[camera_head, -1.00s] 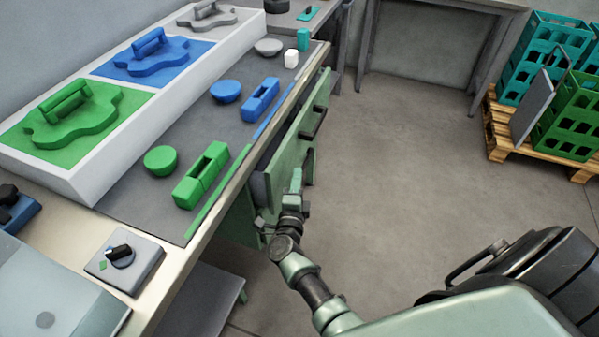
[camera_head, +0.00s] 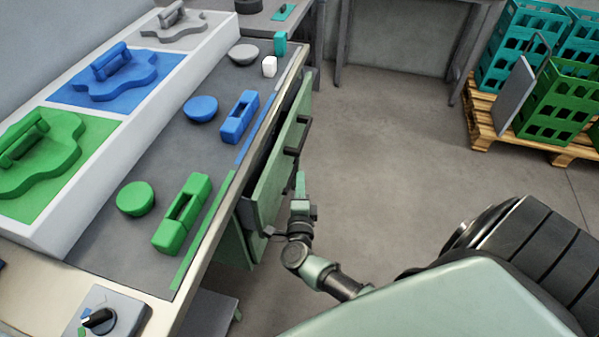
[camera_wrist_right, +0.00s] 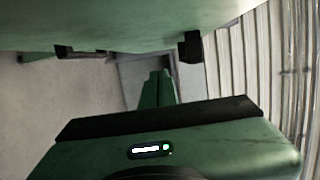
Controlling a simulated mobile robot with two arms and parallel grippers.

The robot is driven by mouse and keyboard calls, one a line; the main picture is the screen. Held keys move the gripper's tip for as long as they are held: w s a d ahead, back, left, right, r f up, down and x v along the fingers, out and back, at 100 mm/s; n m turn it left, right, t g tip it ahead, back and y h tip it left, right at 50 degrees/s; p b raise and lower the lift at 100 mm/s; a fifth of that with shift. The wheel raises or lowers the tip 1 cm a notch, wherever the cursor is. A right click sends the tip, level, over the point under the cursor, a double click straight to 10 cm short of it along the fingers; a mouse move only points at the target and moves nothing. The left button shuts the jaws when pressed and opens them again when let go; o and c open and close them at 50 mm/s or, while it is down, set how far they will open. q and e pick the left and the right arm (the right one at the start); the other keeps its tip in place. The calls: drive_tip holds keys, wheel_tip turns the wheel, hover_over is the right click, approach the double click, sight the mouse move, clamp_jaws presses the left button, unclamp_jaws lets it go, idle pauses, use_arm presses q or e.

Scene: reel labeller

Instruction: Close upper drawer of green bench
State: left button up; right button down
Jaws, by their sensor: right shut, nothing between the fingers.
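The green bench's upper drawer (camera_head: 276,180) stands part-way open under the worktop's right edge. A dark gap shows between its green front and the worktop. Black handle parts (camera_head: 292,151) stick out from the front. My right gripper (camera_head: 300,183) is just right of the drawer front, fingers shut and empty, pointing along the front. I cannot tell whether it touches the front. In the right wrist view the shut fingers (camera_wrist_right: 158,85) lie below a broad green surface (camera_wrist_right: 130,18) with dark handle parts, likely the drawer front. My left gripper is not in view.
The worktop (camera_head: 165,150) holds green, blue and grey bowls and blocks beside a white tray (camera_head: 60,238) of coloured shapes. A knob box (camera_head: 108,312) sits at the near edge. Crates on a pallet (camera_head: 485,118) stand far right. The floor between is clear.

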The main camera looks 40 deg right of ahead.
sight(279, 178)
drive_tip(key=w+a, duration=0.1)
drive_tip(key=w, duration=0.1)
drive_tip(key=w+a+b, duration=0.1)
drive_tip(key=w+a, duration=0.1)
drive_tip(key=shift+w+a+f, duration=0.1)
drive_tip(key=shift+w+a, duration=0.1)
drive_tip(key=shift+w, duration=0.2)
drive_tip(key=shift+w+a, duration=0.25)
drive_tip(key=shift+w, duration=0.1)
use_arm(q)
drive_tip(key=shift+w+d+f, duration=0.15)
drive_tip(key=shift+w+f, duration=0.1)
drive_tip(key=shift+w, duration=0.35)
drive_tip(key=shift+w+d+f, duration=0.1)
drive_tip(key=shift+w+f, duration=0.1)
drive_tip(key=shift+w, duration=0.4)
use_arm(e)
drive_tip(key=shift+s+d, duration=0.1)
